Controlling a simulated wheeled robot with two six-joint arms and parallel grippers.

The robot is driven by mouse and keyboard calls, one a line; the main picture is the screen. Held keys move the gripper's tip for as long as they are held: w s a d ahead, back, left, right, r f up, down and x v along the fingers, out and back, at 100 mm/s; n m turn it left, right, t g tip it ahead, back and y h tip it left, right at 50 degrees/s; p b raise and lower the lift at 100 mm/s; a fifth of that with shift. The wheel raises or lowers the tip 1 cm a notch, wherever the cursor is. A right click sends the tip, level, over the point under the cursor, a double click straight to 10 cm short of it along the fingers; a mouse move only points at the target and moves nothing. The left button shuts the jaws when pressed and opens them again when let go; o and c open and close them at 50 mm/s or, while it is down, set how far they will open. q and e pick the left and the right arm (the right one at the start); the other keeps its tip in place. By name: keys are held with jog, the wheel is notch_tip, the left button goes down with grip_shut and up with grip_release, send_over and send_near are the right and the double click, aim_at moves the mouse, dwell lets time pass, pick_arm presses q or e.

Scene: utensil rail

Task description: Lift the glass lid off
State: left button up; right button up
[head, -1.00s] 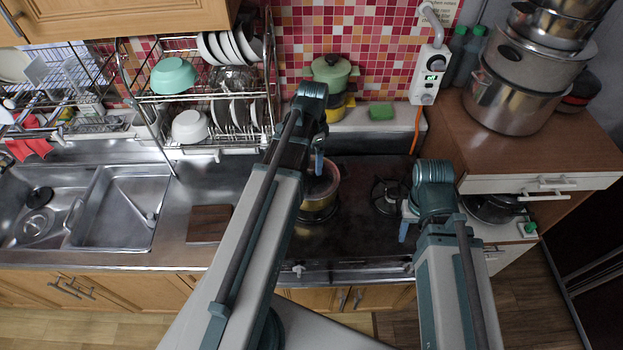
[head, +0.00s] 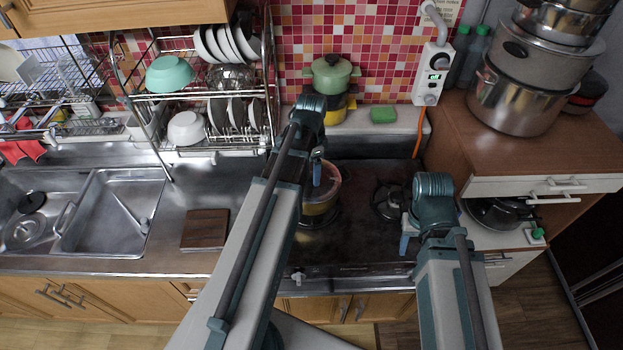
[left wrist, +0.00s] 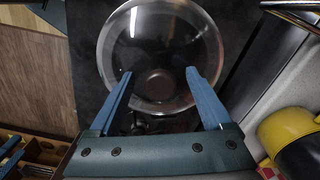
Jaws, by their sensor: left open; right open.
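The glass lid (head: 331,177) lies on a pot (head: 320,208) on the stove, partly hidden behind my left arm. In the left wrist view the clear round lid (left wrist: 165,32) has a metal rim and a brown round spot, seemingly its knob (left wrist: 157,84), near its middle. My left gripper (head: 317,172) is open above the lid. Its two blue fingers (left wrist: 159,76) show either side of the knob, apart from it; their height above it is hard to tell. My right gripper (head: 404,243) is open and empty near the right front of the stove, fingers pointing down.
A bare burner (head: 389,200) is right of the pot. A wooden board (head: 205,229) lies left on the steel counter, beside the sink (head: 105,215). A green pot (head: 331,73) and a green sponge (head: 383,115) stand behind. Stacked pots (head: 515,100) fill the right cabinet top.

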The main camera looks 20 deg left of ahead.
pick_arm(q)
jog(key=shift+s+d, duration=0.1)
jog(key=shift+s, duration=0.05)
grip_shut()
jog(key=shift+s, duration=0.1)
